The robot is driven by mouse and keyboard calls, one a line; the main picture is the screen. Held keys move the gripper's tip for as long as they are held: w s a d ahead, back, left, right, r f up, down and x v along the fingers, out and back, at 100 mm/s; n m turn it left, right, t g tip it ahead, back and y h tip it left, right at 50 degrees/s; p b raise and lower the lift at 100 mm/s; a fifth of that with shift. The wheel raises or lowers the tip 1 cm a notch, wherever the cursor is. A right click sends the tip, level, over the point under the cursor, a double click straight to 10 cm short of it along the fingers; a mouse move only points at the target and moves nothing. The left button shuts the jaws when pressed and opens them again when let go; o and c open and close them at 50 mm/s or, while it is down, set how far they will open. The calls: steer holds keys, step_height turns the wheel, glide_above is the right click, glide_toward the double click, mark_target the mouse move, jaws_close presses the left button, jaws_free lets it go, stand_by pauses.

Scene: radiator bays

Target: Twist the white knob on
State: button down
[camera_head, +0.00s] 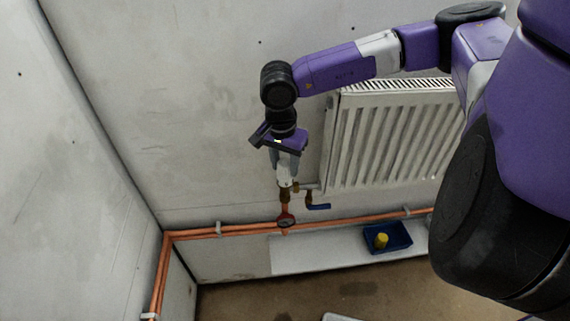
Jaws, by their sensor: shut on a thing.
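The white knob (285,182) sits on a brass valve (285,196) at the lower left corner of the radiator, above a copper pipe. My gripper (286,172) points down over the knob from above, its fingers closed around the knob's sides. The fingers cover most of the knob, and its turned position cannot be made out.
The white radiator (385,140) hangs just right of my gripper. A blue-handled lever valve (318,206) and a round red-rimmed fitting (285,220) are below. Copper pipes (350,217) run along the wall. A blue tray (400,236) holds a yellow object (381,240).

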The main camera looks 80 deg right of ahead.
mark_target(285, 162)
steer(key=shift+f+b, duration=0.35)
steer(key=shift+b, duration=0.2)
stand_by(0.4)
steer(key=shift+f+m+b, duration=0.15)
steer(key=shift+m+b, duration=0.6)
steer(key=shift+m, duration=0.45)
steer(key=m+b, duration=0.1)
steer(key=m, duration=0.1)
steer(key=m+b, duration=0.1)
steer(key=m, duration=0.2)
steer(key=shift+g+y, duration=0.3)
steer(key=shift+g, duration=0.1)
steer(key=m+b, duration=0.1)
steer(key=m, duration=0.2)
steer(key=shift+b, duration=0.3)
steer(key=shift+r+m, duration=0.3)
steer(key=shift+m, duration=0.5)
jaws_free()
steer(key=shift+r, duration=0.15)
steer(key=shift+r+p, duration=2.05)
steer(key=shift+r, duration=1.85)
